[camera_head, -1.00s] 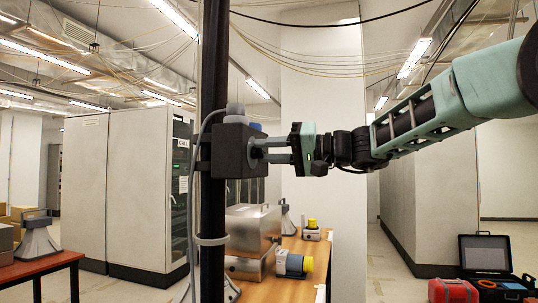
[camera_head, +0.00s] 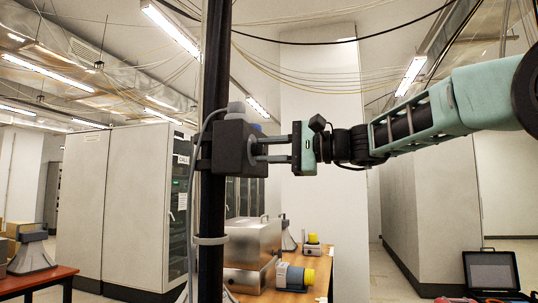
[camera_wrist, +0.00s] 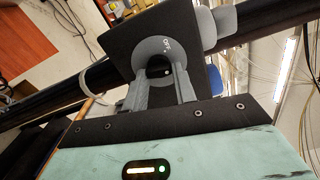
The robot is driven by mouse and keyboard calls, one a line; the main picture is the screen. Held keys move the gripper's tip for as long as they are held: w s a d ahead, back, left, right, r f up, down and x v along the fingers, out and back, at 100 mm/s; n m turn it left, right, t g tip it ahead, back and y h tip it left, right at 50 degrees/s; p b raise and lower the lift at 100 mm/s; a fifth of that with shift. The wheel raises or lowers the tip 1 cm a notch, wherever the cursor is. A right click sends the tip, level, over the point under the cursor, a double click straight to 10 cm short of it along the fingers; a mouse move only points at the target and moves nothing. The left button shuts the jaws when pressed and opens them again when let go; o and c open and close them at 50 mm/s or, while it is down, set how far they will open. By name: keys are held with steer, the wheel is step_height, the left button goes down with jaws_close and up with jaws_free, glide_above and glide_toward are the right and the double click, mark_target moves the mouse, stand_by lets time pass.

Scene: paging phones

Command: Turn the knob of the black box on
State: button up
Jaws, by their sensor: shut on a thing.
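The black box (camera_head: 230,150) is fixed to a dark upright pole (camera_head: 212,70). In the wrist view the box (camera_wrist: 122,40) shows a grey round knob (camera_wrist: 150,50) on its face, with small white lettering on its upper part. My gripper (camera_head: 256,149) reaches in from the right, level with the box. In the wrist view its two grey fingers (camera_wrist: 160,76) close on opposite sides of the knob. The fingers hide part of the knob's rim. I cannot read the whole lettering or tell which setting the knob is at.
A grey cable (camera_head: 196,160) runs down beside the pole. Below stands a wooden table (camera_head: 262,296) with a metal case (camera_head: 250,240) and a grey device with a yellow end (camera_head: 294,276). An open black case (camera_head: 492,268) lies at the lower right.

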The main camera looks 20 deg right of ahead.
steer(key=shift+f+m+p, duration=0.2)
steer(key=shift+m+p, duration=0.15)
steer(key=shift+m, duration=3.15)
steer(key=o, duration=1)
steer(key=b+v, duration=0.4)
steer(key=v, duration=1.3)
steer(key=shift+s+d, duration=0.15)
